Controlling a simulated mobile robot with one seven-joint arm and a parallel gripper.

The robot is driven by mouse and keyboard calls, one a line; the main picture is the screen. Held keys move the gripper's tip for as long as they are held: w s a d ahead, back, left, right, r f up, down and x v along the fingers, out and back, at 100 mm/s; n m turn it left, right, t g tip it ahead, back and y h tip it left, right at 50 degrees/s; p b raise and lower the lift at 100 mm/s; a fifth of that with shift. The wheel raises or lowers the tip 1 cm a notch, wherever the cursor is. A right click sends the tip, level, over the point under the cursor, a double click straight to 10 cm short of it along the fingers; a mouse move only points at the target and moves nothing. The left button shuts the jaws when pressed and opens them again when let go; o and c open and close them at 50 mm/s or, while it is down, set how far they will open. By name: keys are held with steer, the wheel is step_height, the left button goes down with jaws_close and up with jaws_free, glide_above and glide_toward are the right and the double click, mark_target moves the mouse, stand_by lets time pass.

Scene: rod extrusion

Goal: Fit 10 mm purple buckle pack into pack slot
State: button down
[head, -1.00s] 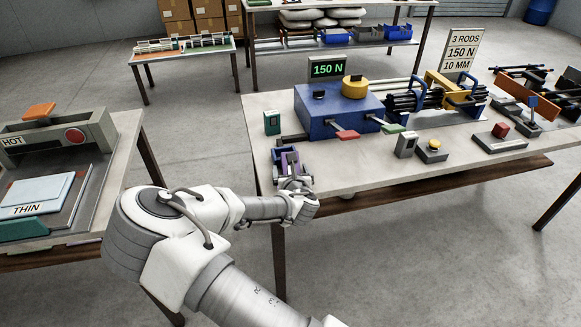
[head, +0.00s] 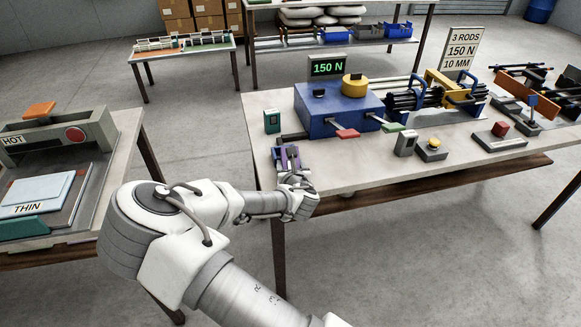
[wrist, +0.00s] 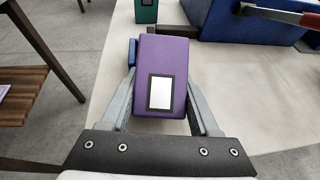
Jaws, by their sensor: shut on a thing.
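The purple pack (wrist: 172,55), with a white label in a dark frame, is between the fingers of my gripper (wrist: 161,92), which is shut on it. The pack stands slightly tilted in the wrist view. In the head view the purple pack (head: 291,156) shows small at the tip of my gripper (head: 291,170), over the table's near left part. A blue part (wrist: 132,52) shows just behind the pack's left edge; most of it is hidden by the pack. I cannot tell which opening is the pack slot.
A blue machine (head: 315,112) with a 150 N display (head: 327,67) and red and green handles stands beyond my gripper. A small green box (head: 272,121) is to its left. Grey button boxes stand right. The tabletop (head: 350,172) in front is clear.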

steer(key=r, duration=0.3)
steer(key=shift+d+r+p, duration=0.2)
steer(key=shift+r+p, duration=0.05)
steer(key=shift+p, duration=0.15)
steer(key=s+d+r+p, duration=0.1)
steer(key=s+d+r, duration=0.5)
steer(key=d, duration=0.2)
steer(key=s+d+f+m+h, duration=0.1)
steer(key=d+f, duration=0.3)
steer(key=d, duration=0.4)
steer(key=shift+d+f+m+h, duration=0.15)
steer(key=shift+d+m+h, duration=0.25)
steer(key=shift+h, duration=0.1)
steer(key=shift+d, duration=0.15)
